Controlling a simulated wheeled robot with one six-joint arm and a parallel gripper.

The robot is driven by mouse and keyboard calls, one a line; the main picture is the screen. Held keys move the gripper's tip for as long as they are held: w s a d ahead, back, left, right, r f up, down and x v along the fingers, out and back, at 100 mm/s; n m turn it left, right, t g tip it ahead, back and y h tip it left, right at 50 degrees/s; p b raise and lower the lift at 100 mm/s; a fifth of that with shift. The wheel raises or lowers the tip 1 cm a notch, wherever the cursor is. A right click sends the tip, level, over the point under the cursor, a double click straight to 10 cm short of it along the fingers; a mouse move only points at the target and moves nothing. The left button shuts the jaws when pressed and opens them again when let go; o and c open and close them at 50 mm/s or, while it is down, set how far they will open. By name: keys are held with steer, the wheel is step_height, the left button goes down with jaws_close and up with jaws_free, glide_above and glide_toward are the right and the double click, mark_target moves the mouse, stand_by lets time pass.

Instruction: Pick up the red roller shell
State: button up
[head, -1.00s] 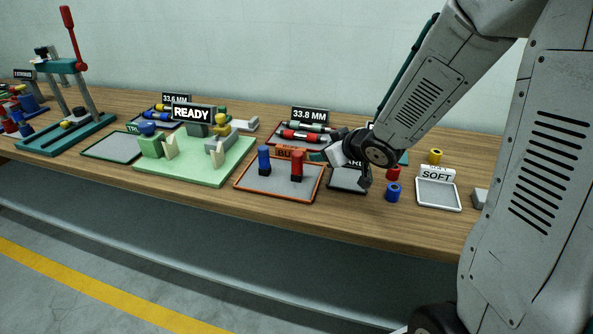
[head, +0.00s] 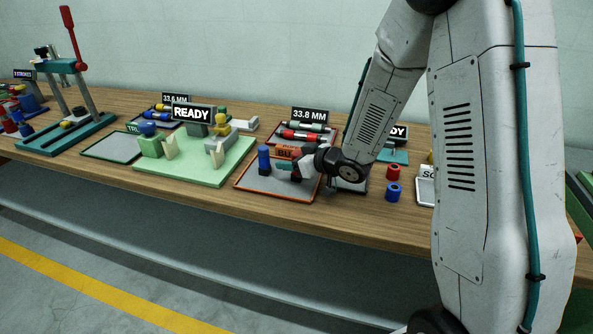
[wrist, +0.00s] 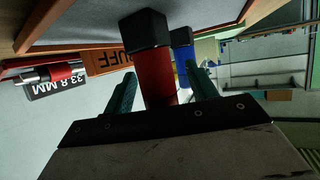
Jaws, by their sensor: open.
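The red roller shell (wrist: 155,78) stands upright with a black end block in the orange-rimmed tray (head: 246,186) marked BUFF. In the wrist view, which looks upside down, it lies between the two teal fingers of my gripper (wrist: 163,88). The fingers are open, one to each side, with gaps showing. In the head view my gripper (head: 290,168) reaches in from the right over the tray and hides most of the red shell. A blue roller shell (head: 264,158) stands to its left in the same tray; it also shows behind the red one in the wrist view (wrist: 184,62).
A rack marked 33.8 MM (head: 310,117) with red and green rollers is close behind. A green fixture board (head: 205,174) marked READY stands left. A red ring (head: 393,173) and a blue ring (head: 393,192) are right of my gripper. The table's front edge is clear.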

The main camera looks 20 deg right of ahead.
steer(key=c, duration=1.2)
